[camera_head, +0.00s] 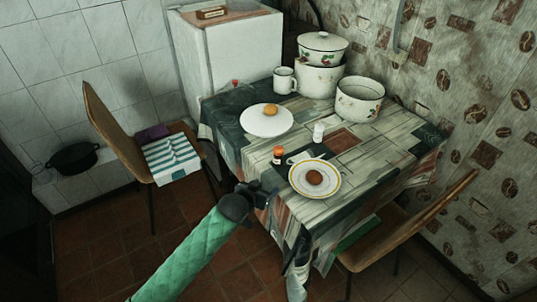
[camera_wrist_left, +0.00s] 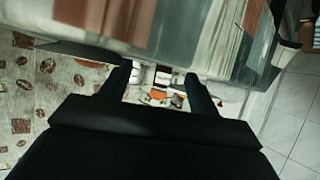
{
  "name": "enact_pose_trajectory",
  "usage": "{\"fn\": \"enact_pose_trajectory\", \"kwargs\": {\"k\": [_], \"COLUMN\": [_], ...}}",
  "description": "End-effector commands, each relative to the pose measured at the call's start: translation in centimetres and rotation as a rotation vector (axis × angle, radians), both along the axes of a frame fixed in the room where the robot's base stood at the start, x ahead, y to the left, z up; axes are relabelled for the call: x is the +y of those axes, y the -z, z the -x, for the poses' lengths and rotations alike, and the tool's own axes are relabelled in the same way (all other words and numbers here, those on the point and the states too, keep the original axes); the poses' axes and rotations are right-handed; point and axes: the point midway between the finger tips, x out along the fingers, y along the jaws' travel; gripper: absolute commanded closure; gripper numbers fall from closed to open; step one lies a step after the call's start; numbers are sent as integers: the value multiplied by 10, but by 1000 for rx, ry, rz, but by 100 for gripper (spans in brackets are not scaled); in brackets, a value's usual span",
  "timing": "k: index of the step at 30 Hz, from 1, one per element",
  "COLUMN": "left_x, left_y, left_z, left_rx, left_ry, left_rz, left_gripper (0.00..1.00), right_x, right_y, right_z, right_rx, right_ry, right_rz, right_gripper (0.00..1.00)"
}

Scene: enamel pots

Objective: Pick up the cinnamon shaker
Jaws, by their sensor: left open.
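A small shaker (camera_head: 278,155) with an orange-red cap and dark lower part stands upright on the table near its front left edge. A small white shaker (camera_head: 318,132) stands farther back. I cannot read a label on either; the orange-capped one looks most like cinnamon. My left gripper (camera_head: 264,194) is in front of the table edge, below and apart from the orange-capped shaker in the head view. In the left wrist view its two fingers (camera_wrist_left: 157,85) are spread and empty. Small white and orange things show blurred beyond them. My right gripper is not in view.
A white plate (camera_head: 254,123), a mug (camera_head: 284,80) and enamel pots (camera_head: 359,101) stand behind. The tablecloth (camera_wrist_left: 190,30) hangs close to my left gripper. Chairs stand left (camera_head: 106,125) and right (camera_head: 425,220).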

Motion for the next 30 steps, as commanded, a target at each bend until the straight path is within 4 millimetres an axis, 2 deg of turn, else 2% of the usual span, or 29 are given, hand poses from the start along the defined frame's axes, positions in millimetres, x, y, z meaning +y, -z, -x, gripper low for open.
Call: {"fn": "enact_pose_trajectory", "kwargs": {"k": [15, 24, 30], "left_x": [-15, -21, -29], "left_y": [-29, -31, -27], "left_z": [-86, -105, -119], "left_rx": [-162, -182, -183], "left_ry": [84, 96, 96], "left_rz": [61, 72, 71], "left_gripper": [38, 38, 38], "right_x": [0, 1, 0], "right_y": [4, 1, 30], "right_z": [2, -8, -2], "right_rx": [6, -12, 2], "right_ry": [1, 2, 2], "right_rz": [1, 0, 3], "right_gripper": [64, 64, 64]}}
